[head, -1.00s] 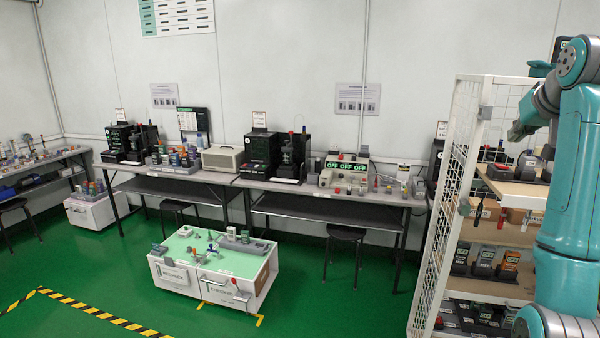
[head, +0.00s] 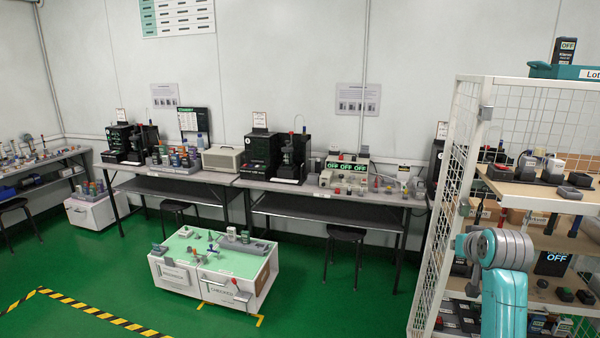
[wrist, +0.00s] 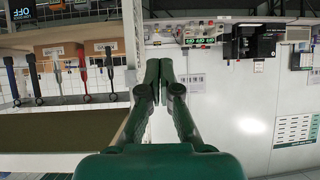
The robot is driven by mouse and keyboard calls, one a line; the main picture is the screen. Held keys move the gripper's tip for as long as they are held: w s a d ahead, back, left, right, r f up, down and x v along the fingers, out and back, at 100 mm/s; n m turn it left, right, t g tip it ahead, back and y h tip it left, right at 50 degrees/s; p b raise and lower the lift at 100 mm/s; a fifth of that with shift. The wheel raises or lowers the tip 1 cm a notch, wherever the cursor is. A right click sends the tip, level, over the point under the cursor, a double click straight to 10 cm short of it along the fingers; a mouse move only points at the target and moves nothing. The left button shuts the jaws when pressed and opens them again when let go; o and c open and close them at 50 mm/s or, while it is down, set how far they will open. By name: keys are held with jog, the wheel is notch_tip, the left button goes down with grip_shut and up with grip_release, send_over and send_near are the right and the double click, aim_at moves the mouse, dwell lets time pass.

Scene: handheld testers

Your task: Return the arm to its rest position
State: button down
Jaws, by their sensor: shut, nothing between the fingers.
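My arm shows at the lower right of the head view, folded low in front of the shelf rack. My gripper (wrist: 166,82) shows in the wrist view with its two dark green fingers together and nothing between them. The gripper's fingers cannot be made out in the head view. In the wrist view the room appears turned over, with the bench and its testers at the top and the wall at the right.
A white mesh-sided shelf rack (head: 447,200) with testers on its shelves stands close by at the right. A low white cart (head: 222,278) with a green top stands on the floor. Benches (head: 215,183) line the wall. Green floor (head: 330,310) between cart and rack is clear.

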jog(key=s+a+f, duration=0.4)
jog(key=s+f, duration=0.1)
jog(key=f, duration=0.3)
jog(key=s+a+f+t, duration=0.1)
jog(key=s+a+f, duration=0.2)
jog(key=s+f, duration=0.45)
jog(key=s+a+f, duration=0.4)
jog(key=f, duration=0.6)
jog(key=s+a+f+n, duration=0.1)
jog(key=s+a+f, duration=0.1)
jog(key=s, duration=0.3)
jog(key=s+a+f, duration=0.2)
jog(key=s+f, duration=0.1)
jog(key=s, duration=0.3)
jog(key=s+a+t+y, duration=0.1)
jog(key=s+a, duration=0.1)
jog(key=s, duration=0.8)
jog(key=s+a+t, duration=0.1)
jog(key=s+a, duration=0.2)
jog(key=s, duration=0.6)
jog(key=s+a+r+n, duration=0.1)
jog(key=s+r, duration=0.4)
jog(key=s, duration=0.2)
jog(key=s+r+y, duration=0.1)
jog(key=s+r, duration=0.4)
jog(key=s, duration=0.3)
jog(key=shift+s+a+n+t, duration=0.2)
jog(key=shift+a+n+t, duration=0.1)
jog(key=shift+a+n, duration=0.1)
